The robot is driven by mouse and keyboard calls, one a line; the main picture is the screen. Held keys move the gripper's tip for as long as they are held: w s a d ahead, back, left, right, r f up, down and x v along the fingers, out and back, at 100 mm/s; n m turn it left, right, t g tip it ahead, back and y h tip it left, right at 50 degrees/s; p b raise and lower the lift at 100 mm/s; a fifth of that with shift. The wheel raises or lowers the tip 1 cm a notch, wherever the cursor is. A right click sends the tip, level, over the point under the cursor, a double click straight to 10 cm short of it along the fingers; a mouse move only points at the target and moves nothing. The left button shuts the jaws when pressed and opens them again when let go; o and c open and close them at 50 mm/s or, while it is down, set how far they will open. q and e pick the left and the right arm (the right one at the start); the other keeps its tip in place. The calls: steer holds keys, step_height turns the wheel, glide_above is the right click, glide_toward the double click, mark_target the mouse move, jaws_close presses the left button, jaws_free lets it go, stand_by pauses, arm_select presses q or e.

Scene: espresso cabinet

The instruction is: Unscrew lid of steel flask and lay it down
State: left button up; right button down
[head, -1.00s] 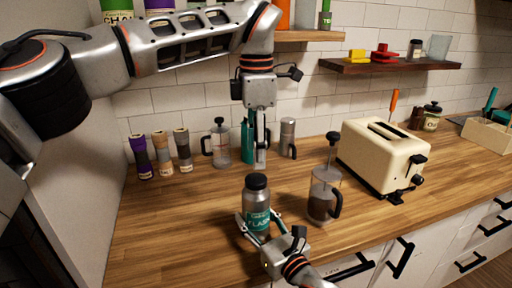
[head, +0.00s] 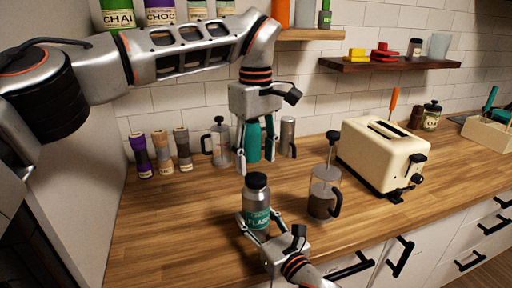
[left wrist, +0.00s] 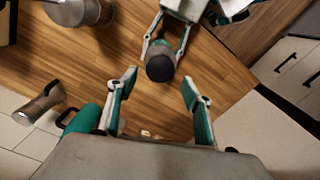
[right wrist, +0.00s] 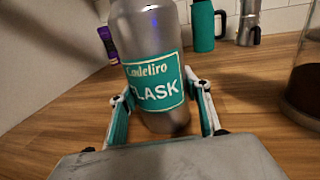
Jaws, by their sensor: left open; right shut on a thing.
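The steel flask (head: 257,208) stands upright on the wooden counter, with a teal label. Its black lid (head: 256,181) is on top, and it also shows from above in the left wrist view (left wrist: 160,68). My right gripper (head: 259,228) is shut around the flask's lower body; in the right wrist view its fingers flank the label (right wrist: 155,90). My left gripper (head: 256,170) points down with its fingers spread wide and empty. It hangs above and behind the flask, apart from the lid. In the left wrist view the lid lies beyond its fingertips (left wrist: 158,84).
A French press (head: 322,190) stands close right of the flask, with a cream toaster (head: 382,158) beyond it. A teal bottle (head: 254,142), a glass press (head: 219,145) and a moka pot (head: 288,137) stand behind.

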mark_target(256, 177)
arm_select(q)
steer(key=shift+f, duration=2.75)
steer(key=c, duration=1.2)
steer(key=shift+o, duration=0.4)
steer(key=n, duration=1.1)
steer(key=shift+r+n, duration=0.1)
steer(key=shift+n, duration=0.2)
steer(key=o, duration=1.2)
